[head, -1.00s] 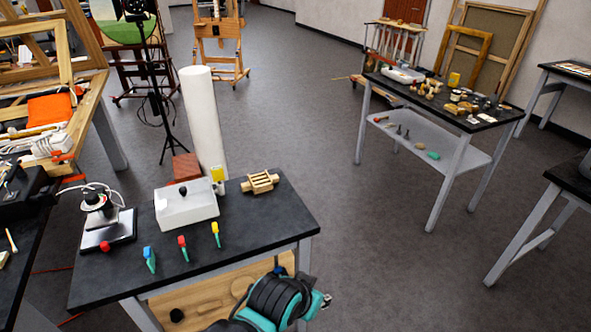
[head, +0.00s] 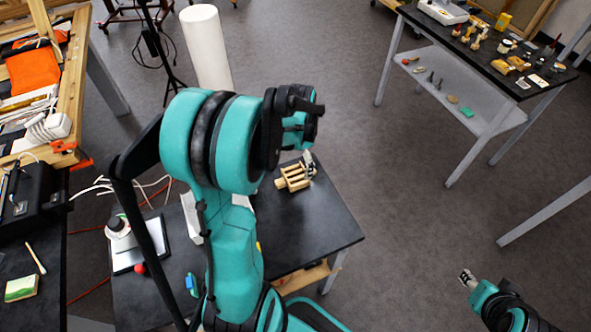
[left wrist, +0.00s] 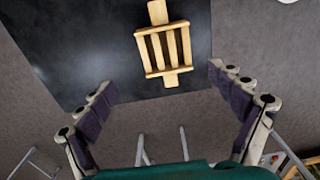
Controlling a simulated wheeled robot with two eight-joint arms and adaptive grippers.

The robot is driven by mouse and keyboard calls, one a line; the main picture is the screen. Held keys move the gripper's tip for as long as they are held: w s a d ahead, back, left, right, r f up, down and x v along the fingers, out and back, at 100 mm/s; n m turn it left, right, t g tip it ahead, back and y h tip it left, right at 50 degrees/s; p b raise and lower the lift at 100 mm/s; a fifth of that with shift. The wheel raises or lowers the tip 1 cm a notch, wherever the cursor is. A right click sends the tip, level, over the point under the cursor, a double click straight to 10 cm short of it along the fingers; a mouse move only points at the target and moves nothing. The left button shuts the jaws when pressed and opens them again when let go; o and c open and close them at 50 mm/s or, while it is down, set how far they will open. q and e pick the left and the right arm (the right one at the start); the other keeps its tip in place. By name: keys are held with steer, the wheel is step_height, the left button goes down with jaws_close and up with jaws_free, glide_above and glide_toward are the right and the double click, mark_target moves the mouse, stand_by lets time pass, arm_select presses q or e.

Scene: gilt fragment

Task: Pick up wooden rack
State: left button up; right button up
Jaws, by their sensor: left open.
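The wooden rack (head: 293,178), a small pale frame of slats with a stub at each end, lies on the black table near its back edge. In the left wrist view the rack (left wrist: 165,48) shows whole, above and between the fingers. My left gripper (left wrist: 163,90) is open and empty, its dark pads wide apart and clear of the rack. In the head view my left gripper (head: 308,160) is mostly hidden behind its own wrist, over the rack's right end. My right gripper (head: 467,278) is small at the lower right, away from the table; its jaw state is unclear.
The black table (head: 325,225) has bare room right of the rack. A white cylinder (head: 206,50) stands behind it. A white box (head: 190,215) is mostly hidden by my left arm. A cluttered second table (head: 500,85) stands at the upper right.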

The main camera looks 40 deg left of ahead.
mark_target(296, 173)
arm_select(q)
steer(key=f, duration=0.1)
steer(key=f+b, duration=0.1)
steer(key=f, duration=0.1)
steer(key=shift+a, duration=0.3)
steer(key=f, duration=0.1)
steer(key=f+b, duration=0.1)
steer(key=f, duration=0.1)
steer(key=a+f+b, duration=0.1)
steer(key=f, duration=0.1)
steer(key=shift+d, duration=0.1)
steer(key=c, duration=1.3)
